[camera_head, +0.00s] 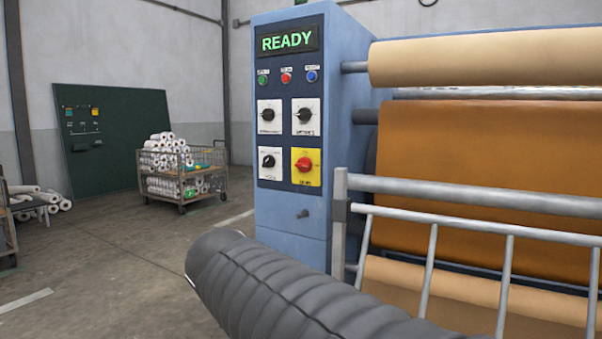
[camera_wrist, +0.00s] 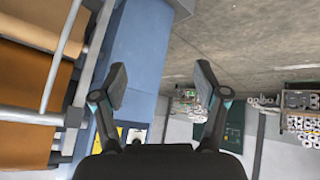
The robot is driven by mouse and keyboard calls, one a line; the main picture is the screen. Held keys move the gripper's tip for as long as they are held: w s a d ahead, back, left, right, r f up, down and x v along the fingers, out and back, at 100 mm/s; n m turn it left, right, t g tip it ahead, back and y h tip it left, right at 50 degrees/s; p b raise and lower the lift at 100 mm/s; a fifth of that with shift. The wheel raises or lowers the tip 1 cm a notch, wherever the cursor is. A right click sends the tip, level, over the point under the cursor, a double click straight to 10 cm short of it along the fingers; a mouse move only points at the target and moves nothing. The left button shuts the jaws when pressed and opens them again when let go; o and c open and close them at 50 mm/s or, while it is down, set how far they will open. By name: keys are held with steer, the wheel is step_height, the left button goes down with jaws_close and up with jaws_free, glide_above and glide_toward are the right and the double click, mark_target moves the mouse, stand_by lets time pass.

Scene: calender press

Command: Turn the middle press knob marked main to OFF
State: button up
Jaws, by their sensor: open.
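The blue press cabinet (camera_head: 291,130) shows a control panel with several knobs. A red knob (camera_head: 304,164) on a yellow plate is at lower right, its grip roughly sideways. Black knobs on white plates sit at upper left (camera_head: 268,115), upper right (camera_head: 304,115) and lower left (camera_head: 268,161). The small labels are too blurred to tell which says main. In the wrist view, which looks upside down, my gripper (camera_wrist: 163,80) is open and empty. The blue cabinet (camera_wrist: 140,45) stands beyond its left finger, with part of a yellow plate (camera_wrist: 121,132) low down. My gripper touches no knob.
A READY display (camera_head: 288,40) tops the panel, above small coloured buttons. A grey metal rail (camera_head: 470,190) and rollers stand right of the cabinet. A cart of white rolls (camera_head: 182,175) and a dark green board (camera_head: 112,135) are at left.

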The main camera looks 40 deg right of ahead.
steer(key=w+d+r+m+h+b, duration=0.2)
steer(key=w+d+r+m+h, duration=0.35)
steer(key=w+d+r, duration=0.6)
steer(key=m+h+b, duration=0.1)
steer(key=m+h, duration=0.3)
steer(key=h, duration=0.2)
glide_toward(301, 167)
steer(key=shift+t, duration=0.4)
steer(key=p+x, duration=0.3)
steer(key=x, duration=0.6)
steer(key=shift+d+f, duration=0.1)
steer(key=shift+d, duration=0.25)
steer(key=shift+c, duration=0.3)
steer(key=c, duration=1.1)
